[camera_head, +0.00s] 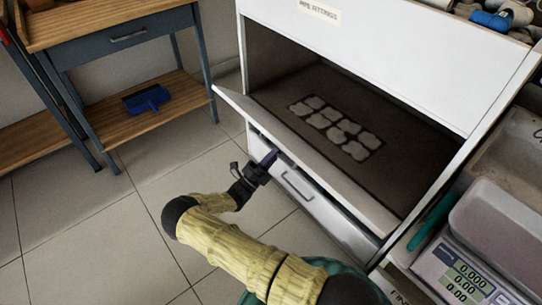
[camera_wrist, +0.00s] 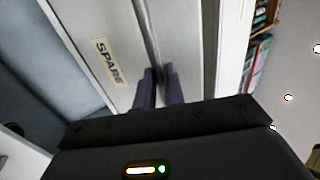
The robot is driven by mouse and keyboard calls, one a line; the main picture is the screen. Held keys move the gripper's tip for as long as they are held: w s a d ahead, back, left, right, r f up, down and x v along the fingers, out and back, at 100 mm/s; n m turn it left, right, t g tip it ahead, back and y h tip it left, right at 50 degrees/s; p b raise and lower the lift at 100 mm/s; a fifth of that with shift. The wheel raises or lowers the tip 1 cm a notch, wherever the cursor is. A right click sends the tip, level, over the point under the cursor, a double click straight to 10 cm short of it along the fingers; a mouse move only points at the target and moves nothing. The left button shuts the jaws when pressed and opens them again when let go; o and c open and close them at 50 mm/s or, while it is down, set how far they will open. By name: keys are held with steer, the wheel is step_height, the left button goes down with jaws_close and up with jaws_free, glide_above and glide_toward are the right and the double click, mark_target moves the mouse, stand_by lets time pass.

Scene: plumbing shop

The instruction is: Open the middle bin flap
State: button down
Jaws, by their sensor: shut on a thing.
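The middle bin flap (camera_head: 310,152) of the white cabinet is tilted outward, leaving the dark compartment (camera_head: 400,178) behind it open to view. Several pale rounded pieces (camera_head: 340,128) lie inside. My gripper (camera_head: 268,159) is at the outer face of the flap, left of its middle. In the wrist view, the purple fingers of my gripper (camera_wrist: 160,76) are close together on a narrow bar (camera_wrist: 151,35), which looks like the flap's handle. A white panel with a SPARE label (camera_wrist: 107,62) is beside them. The handle itself is hidden in the head view.
The upper front (camera_head: 390,50) carries a PIPE FITTINGS label. A lower front with a handle (camera_head: 297,186) is below the flap. A scale (camera_head: 470,270) is at right. Tiled floor is clear between.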

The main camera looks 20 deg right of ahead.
steer(key=shift+d, duration=0.1)
steer(key=c, duration=1.5)
jaws_free()
steer(key=shift+f, duration=0.1)
steer(key=b+v, duration=0.8)
steer(key=v, duration=0.9)
steer(key=shift+s+a, duration=0.15)
steer(key=shift+a, duration=0.05)
steer(key=shift+f, duration=0.1)
